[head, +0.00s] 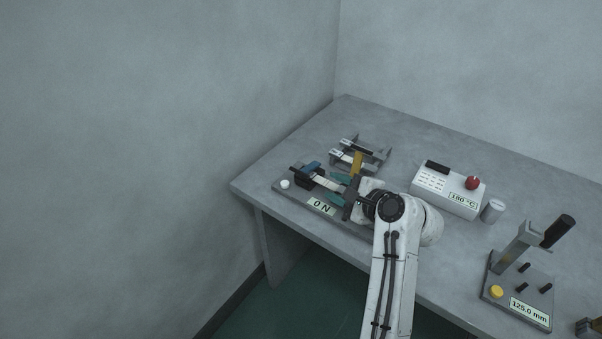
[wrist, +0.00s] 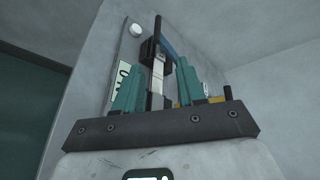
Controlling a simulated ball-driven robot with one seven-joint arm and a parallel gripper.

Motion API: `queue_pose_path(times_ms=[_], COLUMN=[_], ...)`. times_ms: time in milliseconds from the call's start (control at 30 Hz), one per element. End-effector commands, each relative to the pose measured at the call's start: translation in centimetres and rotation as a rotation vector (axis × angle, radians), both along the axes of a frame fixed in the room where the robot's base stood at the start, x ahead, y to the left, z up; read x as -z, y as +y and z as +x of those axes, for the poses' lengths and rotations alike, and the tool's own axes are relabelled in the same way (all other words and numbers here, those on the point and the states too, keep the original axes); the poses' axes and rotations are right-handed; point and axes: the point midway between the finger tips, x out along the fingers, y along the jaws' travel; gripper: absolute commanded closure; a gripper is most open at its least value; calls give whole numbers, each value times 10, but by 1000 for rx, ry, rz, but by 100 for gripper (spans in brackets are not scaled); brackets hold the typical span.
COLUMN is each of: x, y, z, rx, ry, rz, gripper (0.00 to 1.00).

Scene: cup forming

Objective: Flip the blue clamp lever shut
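The blue clamp lever (head: 312,167) is at the left end of a dark fixture with a "0 N" label (head: 321,206). It slants over a black clamp block (head: 301,180), beside a pale strip (head: 325,185) running toward my gripper. In the wrist view the blue lever (wrist: 168,47) shows above the right fingertip, which hides its lower part. My gripper (head: 335,187) points along the fixture toward the clamp, its teal fingers spread apart. In the wrist view the gripper (wrist: 157,70) has the strip (wrist: 157,75) visible between its fingers, apparently untouched. Whether a finger touches the lever cannot be told.
A white round button (head: 285,184) sits at the fixture's left end. Behind are a grey rack (head: 375,153) and a yellow piece (head: 357,162) close to my gripper. A control box (head: 448,189), a metal cylinder (head: 492,211) and a "125.0 mm" gauge stand (head: 518,290) are right.

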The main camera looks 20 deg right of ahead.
Motion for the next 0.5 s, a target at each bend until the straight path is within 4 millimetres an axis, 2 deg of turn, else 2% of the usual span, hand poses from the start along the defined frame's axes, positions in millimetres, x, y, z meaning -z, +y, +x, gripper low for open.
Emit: queue_pose_path(times_ms=[33,100,200,367,500], x=[1,3,5,9,15], y=[9,15,19,23,30], z=[5,8,11,23,43], rx=[18,40,56,61,62], ry=[2,9,16,18,18], rz=[84,170,230,242,241], gripper=[60,60,60,60,60])
